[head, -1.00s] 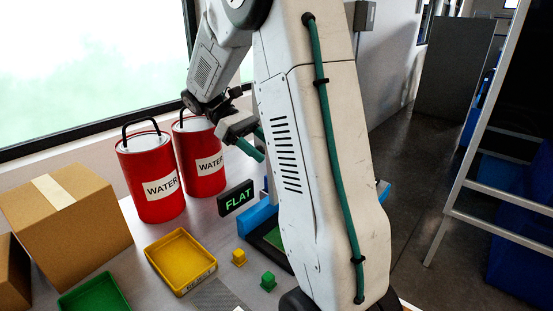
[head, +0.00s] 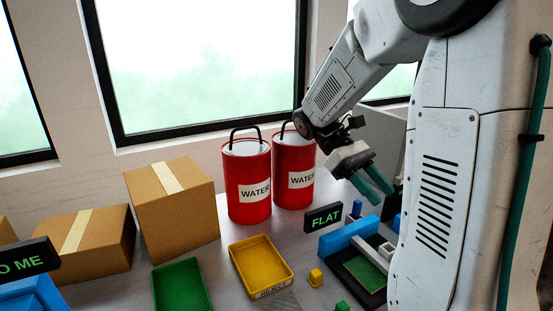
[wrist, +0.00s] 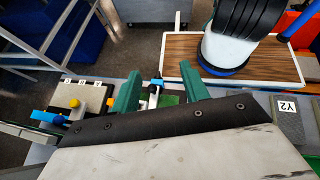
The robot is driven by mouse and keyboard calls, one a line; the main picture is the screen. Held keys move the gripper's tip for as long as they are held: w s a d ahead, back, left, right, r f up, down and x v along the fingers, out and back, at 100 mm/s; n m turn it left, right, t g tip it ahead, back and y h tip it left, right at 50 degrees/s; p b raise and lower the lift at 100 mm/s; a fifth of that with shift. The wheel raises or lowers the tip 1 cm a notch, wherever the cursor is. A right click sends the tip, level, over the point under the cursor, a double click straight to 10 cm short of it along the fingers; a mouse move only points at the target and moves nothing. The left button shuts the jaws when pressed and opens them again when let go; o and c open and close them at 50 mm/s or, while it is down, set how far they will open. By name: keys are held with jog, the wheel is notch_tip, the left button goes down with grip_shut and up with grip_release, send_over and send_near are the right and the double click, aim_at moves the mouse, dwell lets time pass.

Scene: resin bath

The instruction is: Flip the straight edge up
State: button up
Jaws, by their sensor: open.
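My gripper (head: 382,196) has two green fingers, spread apart and empty. It hangs above the bench, above and behind the blue-and-black bath fixture with a green bed (head: 368,276). A pale bar (head: 371,252) crosses the fixture beside a long blue block (head: 348,234); I cannot tell for sure that this bar is the straight edge. My arm hides the fixture's right side. In the wrist view my gripper (wrist: 160,70) shows a small white-and-blue part (wrist: 155,90) and a green patch (wrist: 169,99) between and beyond its fingers, apart from them.
A sign reading FLAT (head: 323,217) stands left of the fixture. Two red WATER drums (head: 250,206) stand behind. A yellow tray (head: 262,262), green tray (head: 181,286) and cardboard boxes (head: 171,210) are left. A wood-topped tray (wrist: 180,50) and a control box with knobs (wrist: 88,96) show in the wrist view.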

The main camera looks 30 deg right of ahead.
jog(key=s+a+m+t+y, duration=0.1)
jog(key=s+a+t, duration=0.2)
jog(key=a+t, duration=0.3)
jog(key=s+a+m+t+y, duration=0.1)
jog(key=s+a+m+t, duration=0.1)
jog(key=a+t, duration=0.5)
jog(key=s+a, duration=0.1)
jog(key=a, duration=0.3)
jog(key=shift+s+f, duration=0.15)
jog(key=shift+f, duration=0.25)
